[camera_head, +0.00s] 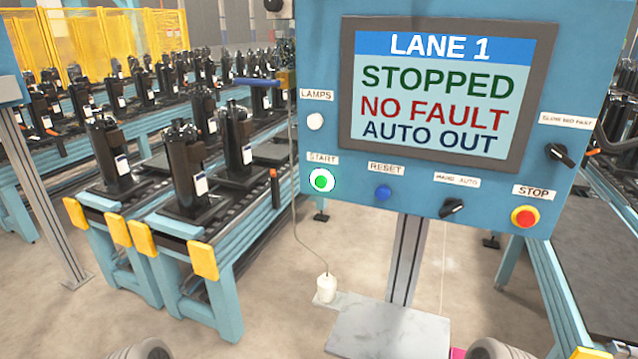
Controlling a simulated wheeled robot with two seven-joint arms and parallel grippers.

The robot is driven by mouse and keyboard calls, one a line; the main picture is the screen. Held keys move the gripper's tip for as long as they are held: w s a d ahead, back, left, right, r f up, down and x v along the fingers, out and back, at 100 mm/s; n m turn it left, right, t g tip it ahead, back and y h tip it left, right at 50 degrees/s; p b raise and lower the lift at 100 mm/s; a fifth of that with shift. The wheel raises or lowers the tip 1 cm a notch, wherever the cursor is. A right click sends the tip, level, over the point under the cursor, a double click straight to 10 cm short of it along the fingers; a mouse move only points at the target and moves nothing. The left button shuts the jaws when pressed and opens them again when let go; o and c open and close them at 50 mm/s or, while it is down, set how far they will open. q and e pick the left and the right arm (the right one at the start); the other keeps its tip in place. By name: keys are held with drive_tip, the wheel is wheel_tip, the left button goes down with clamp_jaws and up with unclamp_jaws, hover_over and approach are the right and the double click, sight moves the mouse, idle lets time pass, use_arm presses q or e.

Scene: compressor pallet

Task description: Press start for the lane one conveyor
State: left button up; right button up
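The teal control panel (590,90) stands at the right of the head view. Its screen (440,95) reads LANE 1, STOPPED, NO FAULT, AUTO OUT. The green start button (321,181), in a white ring, is at the panel's lower left under a START label (323,159). A blue reset button (383,193), a hand/auto selector knob (453,208) and a red stop button (525,217) on yellow sit to its right. Grey rounded parts, probably of my arms, show at the bottom edge. Neither gripper's fingers are in view, and nothing touches the button.
Conveyor lanes with black compressors (185,170) fill the left, with yellow end blocks (203,261). A white lamp button (315,121) and a black selector (560,155) are also on the panel. A white pendant (326,288) hangs on a cable below. A grey plate (390,330) lies under the panel post.

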clamp_jaws()
idle(1.1)
